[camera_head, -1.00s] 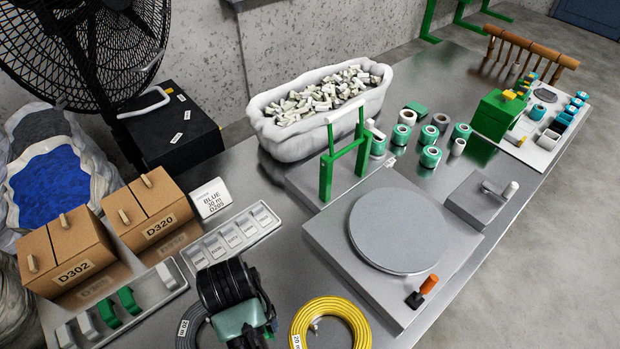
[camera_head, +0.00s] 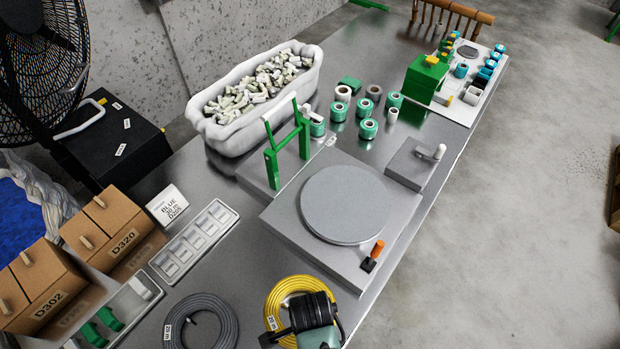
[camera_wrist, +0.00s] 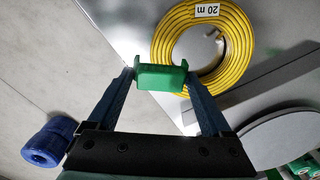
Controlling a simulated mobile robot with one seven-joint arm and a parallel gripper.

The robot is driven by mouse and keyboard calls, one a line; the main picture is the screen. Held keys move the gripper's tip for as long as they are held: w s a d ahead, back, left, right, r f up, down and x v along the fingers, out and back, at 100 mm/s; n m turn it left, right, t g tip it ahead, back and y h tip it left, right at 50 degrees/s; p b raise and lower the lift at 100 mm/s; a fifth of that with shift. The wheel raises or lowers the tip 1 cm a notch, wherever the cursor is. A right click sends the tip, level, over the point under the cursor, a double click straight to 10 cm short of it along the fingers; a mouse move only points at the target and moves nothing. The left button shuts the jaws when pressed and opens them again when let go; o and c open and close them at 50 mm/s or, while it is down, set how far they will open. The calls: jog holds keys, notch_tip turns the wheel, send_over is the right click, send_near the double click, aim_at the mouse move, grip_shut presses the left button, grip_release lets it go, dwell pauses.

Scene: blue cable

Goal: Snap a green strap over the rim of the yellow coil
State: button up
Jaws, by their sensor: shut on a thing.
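My gripper (camera_wrist: 160,80) is shut on a green strap (camera_wrist: 161,77), a short channel-shaped piece held crosswise between the two fingers in the wrist view. The yellow coil (camera_wrist: 165,38) lies flat just beyond it, with a white "20 m" label; the strap overlaps its near rim in that view. I cannot tell whether they touch. In the head view the yellow coil (camera_head: 272,302) lies at the bottom middle, and my gripper (camera_head: 312,312) covers its right front part. The strap is hidden there. Two more green straps (camera_head: 108,318) stand in the tray at bottom left.
A grey coil (camera_head: 176,305) lies left of the yellow one. The grey turntable (camera_head: 345,204) with a green frame (camera_head: 271,168) stands behind. Cardboard boxes (camera_head: 118,238) and a label tray (camera_head: 193,240) are at left. The table's right edge and open floor lie right of the coil.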

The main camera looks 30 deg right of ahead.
jog(key=shift+f+b, duration=1.75)
jog(key=shift+b, duration=0.2)
jog(key=shift+w+f+p, duration=0.1)
jog(key=shift+f+p, duration=0.05)
jog(key=shift+p, duration=0.3)
jog(key=shift+f, duration=0.15)
jog(key=shift+f+b, duration=0.55)
jog(key=shift+f, duration=0.2)
jog(key=shift+f, duration=0.1)
jog(key=shift+f, duration=0.5)
jog(key=o, duration=1)
